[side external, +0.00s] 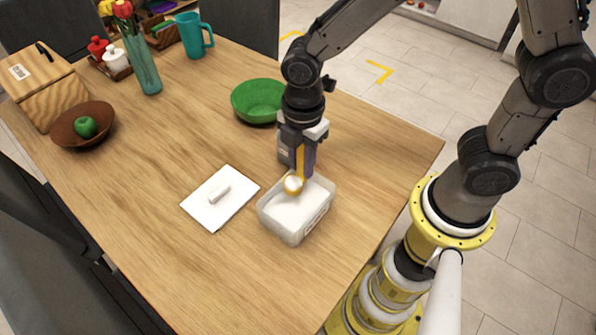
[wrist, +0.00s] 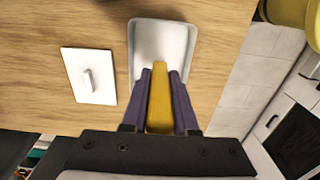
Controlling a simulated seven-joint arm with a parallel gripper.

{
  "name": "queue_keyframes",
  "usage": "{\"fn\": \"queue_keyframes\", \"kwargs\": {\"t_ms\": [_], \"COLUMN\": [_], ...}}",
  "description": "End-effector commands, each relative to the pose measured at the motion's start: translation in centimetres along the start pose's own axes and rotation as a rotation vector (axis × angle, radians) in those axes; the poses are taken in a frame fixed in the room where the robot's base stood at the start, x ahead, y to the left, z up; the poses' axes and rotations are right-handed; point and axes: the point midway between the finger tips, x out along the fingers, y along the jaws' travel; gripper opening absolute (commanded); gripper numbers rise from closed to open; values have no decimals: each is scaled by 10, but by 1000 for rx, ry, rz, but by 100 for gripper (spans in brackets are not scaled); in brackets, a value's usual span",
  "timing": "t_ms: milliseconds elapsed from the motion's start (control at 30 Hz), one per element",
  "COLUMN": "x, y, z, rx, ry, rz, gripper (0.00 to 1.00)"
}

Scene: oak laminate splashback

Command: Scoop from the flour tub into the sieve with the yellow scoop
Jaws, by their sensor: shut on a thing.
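The flour tub (side external: 270,222) is a pale, see-through box of white flour, near the table's front edge; it also shows in the wrist view (wrist: 134,50). My gripper (side external: 304,160) is over the tub's far side, its purple fingers shut on the yellow scoop (side external: 300,158). In the wrist view the scoop's yellow handle (wrist: 160,100) lies between the fingers (wrist: 161,72). The scoop's head is at the tub's opening, with white flour in it; I cannot tell whether it touches the flour below. A green bowl (side external: 258,100), likely the sieve, stands behind my gripper; no mesh can be made out.
A white lid with a handle (side external: 222,210) lies left of the tub. A wooden bowl (side external: 68,130) with a green apple, a wooden box (side external: 45,95), a glass vase (side external: 143,65) and a teal mug (side external: 192,38) stand farther off. The table's middle is clear.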

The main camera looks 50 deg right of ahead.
Motion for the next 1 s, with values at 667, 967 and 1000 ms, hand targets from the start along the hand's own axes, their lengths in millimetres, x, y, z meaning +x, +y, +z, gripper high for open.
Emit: {"fn": "queue_keyframes", "kwargs": {"t_ms": [667,967,1000], "x": [-108,-128,-127], "y": [118,144,143], "z": [98,159,162], "rx": [-142,-15,-8], "ry": [-66,-95,-99], "rz": [79,94,98], "gripper": [0,0,0]}}
